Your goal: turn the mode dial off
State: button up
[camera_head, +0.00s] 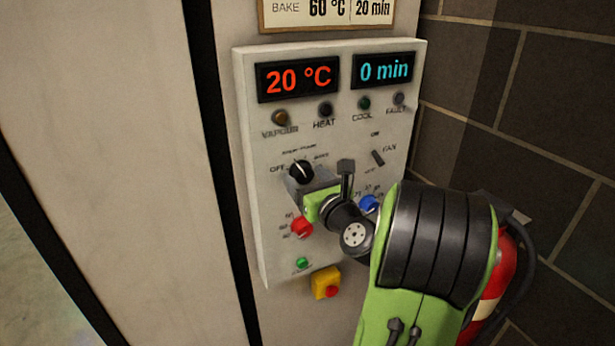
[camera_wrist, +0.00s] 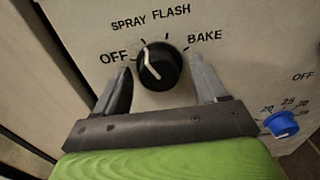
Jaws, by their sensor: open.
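The mode dial (camera_wrist: 160,69) is a round black knob with a white pointer line, on a pale control panel. It also shows in the head view (camera_head: 301,171). The labels OFF, SPRAY, FLASH and BAKE run around it from left to right. The white line slants to the upper left, towards the OFF–SPRAY side; its exact mark is hard to tell. My gripper (camera_wrist: 160,64) is open, with one grey finger left of the dial and one right of it. Small gaps seem to show between fingers and knob. In the head view, my gripper (camera_head: 316,189) partly covers the panel below the dial.
A blue knob (camera_wrist: 282,124) lies to the lower right. The panel (camera_head: 246,140) also bears a red knob (camera_head: 302,227), a fan switch (camera_head: 378,157), a green button (camera_head: 302,263) and displays reading 20 °C and 0 min. A yellow box with a red button (camera_head: 326,284) sits below.

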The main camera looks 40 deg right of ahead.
jog(key=c, duration=1.1)
jog(key=shift+o, duration=0.2)
jog(key=shift+n, duration=0.3)
jog(key=n+b, duration=0.1)
jog(key=n, duration=0.2)
jog(key=shift+f+n+b, duration=0.1)
jog(key=shift+n+b, duration=0.2)
jog(key=shift+n, duration=0.1)
jog(key=shift+n+b, duration=1)
jog(key=shift+n, duration=1.2)
jog(key=o, duration=1.1)
jog(key=shift+c, duration=0.2)
